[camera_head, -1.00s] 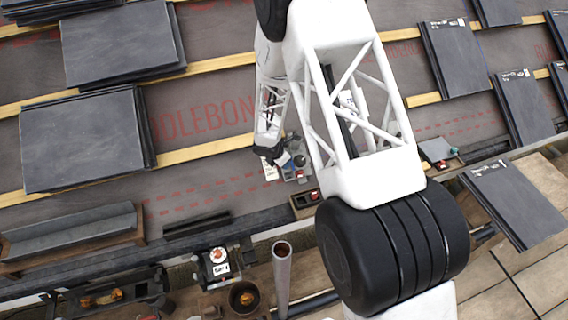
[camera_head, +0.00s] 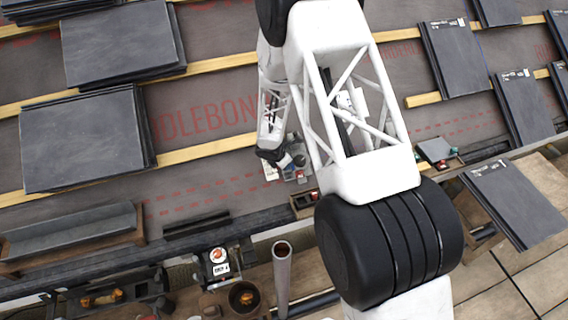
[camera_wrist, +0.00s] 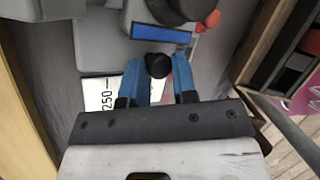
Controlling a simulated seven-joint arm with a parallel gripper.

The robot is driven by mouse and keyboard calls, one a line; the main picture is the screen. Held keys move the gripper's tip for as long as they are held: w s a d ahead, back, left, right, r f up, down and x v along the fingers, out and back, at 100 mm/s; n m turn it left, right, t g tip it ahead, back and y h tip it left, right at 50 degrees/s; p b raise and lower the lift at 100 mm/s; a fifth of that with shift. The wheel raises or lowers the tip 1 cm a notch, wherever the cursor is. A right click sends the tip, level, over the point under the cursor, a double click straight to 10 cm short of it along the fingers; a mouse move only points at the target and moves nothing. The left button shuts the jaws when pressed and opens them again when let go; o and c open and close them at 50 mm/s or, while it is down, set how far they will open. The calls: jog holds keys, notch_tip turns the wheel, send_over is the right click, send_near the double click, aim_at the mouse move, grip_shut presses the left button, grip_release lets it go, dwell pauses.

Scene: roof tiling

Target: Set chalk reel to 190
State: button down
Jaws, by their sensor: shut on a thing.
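The chalk reel is a grey device with a black round part (camera_wrist: 185,8) and a blue strip, at the top of the wrist view. It shows small in the head view (camera_head: 299,172), partly hidden by my arm. A white scale card (camera_wrist: 103,95) reading "250" lies left of my fingers; the rest of its marks are covered. My gripper (camera_wrist: 162,78) has blue fingers on either side of a small black knob (camera_wrist: 156,66) and is shut on it. In the head view my gripper (camera_head: 284,162) is at the reel, too small for detail. I cannot read a pointer setting.
A dark open box (camera_wrist: 290,55) stands right of the reel, with a red part beside it. Slate stacks (camera_head: 82,140) lie at left and more slates (camera_head: 455,60) at right. Timber battens (camera_head: 205,150) cross the roof. A grey pipe (camera_head: 282,280) stands upright in front.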

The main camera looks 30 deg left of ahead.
jog(key=shift+s+d+f, duration=0.75)
jog(key=shift+s+d, duration=0.05)
jog(key=c, duration=1.2)
grip_release()
jog(key=shift+w+r, duration=0.1)
jog(key=shift+a+r, duration=0.1)
jog(key=shift+r, duration=0.05)
jog(key=shift+r, duration=0.15)
jog(key=shift+v, duration=3.6)
